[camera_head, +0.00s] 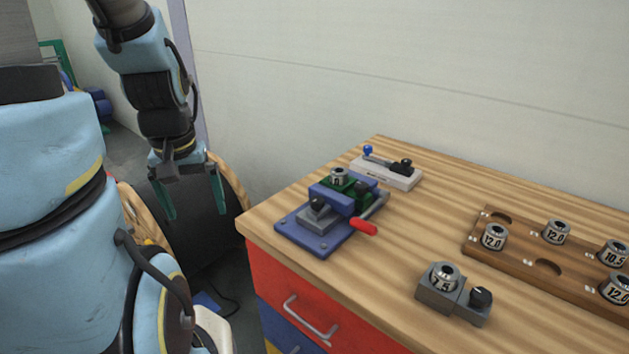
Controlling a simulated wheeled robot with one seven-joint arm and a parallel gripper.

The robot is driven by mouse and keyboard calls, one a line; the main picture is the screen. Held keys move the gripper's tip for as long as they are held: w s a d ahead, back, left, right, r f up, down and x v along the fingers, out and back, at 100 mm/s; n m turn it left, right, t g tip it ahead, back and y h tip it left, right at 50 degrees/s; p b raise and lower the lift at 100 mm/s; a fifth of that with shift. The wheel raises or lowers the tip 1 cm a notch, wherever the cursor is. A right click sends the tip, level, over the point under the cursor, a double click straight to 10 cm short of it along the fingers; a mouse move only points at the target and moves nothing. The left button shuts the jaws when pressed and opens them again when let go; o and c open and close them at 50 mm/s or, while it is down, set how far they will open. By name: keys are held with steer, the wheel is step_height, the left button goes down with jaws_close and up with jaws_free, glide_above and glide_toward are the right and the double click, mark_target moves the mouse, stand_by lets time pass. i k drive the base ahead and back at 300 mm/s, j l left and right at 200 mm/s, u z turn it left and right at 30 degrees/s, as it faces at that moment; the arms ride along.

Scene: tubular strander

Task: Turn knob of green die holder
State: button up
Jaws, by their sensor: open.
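The green die holder (356,190) sits in a blue vise (318,246) at the left end of the wooden workbench. A silver die (339,176) sits in its top. A dark knob seems to be at its right side, partly hidden by the vise, so its turn position cannot be told. My gripper (195,208) hangs left of the bench, fingers pointing down. Its two teal fingers are apart with nothing between them. It is well away from the holder and touches nothing on the bench.
The vise has a red-ended handle (362,227). A white lever device (387,171) stands behind it. A grey die holder (440,291) with a black knob is at the front. A wooden rack (520,267) with several dies lies right. A dark drum (200,235) stands behind my gripper.

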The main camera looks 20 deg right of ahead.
mark_target(362, 187)
steer(key=z, duration=1.05)
